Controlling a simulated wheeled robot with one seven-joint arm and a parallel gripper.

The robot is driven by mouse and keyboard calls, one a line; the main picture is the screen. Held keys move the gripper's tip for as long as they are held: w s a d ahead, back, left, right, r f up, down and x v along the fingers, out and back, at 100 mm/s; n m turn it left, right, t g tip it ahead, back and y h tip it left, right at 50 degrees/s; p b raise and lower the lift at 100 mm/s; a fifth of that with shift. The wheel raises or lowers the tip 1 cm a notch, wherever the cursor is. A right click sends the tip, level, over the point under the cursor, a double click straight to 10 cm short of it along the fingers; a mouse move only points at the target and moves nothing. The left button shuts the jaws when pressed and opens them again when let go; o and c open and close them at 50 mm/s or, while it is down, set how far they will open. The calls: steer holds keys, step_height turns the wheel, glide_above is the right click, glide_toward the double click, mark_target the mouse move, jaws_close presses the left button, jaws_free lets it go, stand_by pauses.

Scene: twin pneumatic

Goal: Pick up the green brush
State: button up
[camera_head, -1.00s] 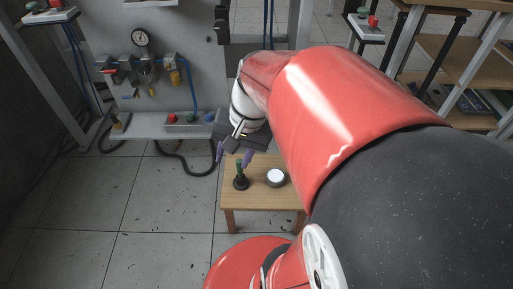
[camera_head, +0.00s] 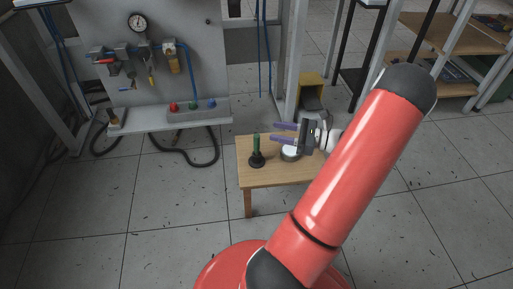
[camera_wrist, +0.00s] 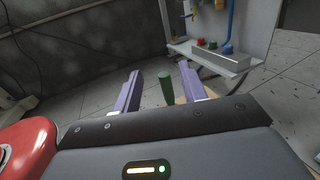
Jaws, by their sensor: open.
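The green brush (camera_head: 256,146) stands upright with its green handle up and its dark round base on the small wooden table (camera_head: 262,179). My gripper (camera_head: 273,132) is to the right of the brush, lying level and pointing left at about the height of the handle. Its two purple fingers are apart, with nothing held. In the wrist view the green handle (camera_wrist: 166,89) shows beyond the fingertips, between the two fingers (camera_wrist: 147,85) and nearer the right one. The brush's base is hidden there by my gripper body.
A round white-topped tin (camera_head: 291,154) stands on the table beneath my gripper, right of the brush. A panel with a gauge (camera_head: 137,24) and a shelf with coloured buttons (camera_head: 191,107) stand behind, to the left.

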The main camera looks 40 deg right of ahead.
steer(key=b, duration=0.1)
glide_toward(257, 142)
steer(key=w, duration=0.3)
steer(key=x, duration=0.5)
steer(key=f+b+x, duration=0.1)
steer(key=x, duration=0.2)
steer(key=shift+s+a, duration=0.25)
steer(key=shift+a, duration=0.05)
steer(key=shift+c, duration=0.4)
jaws_close()
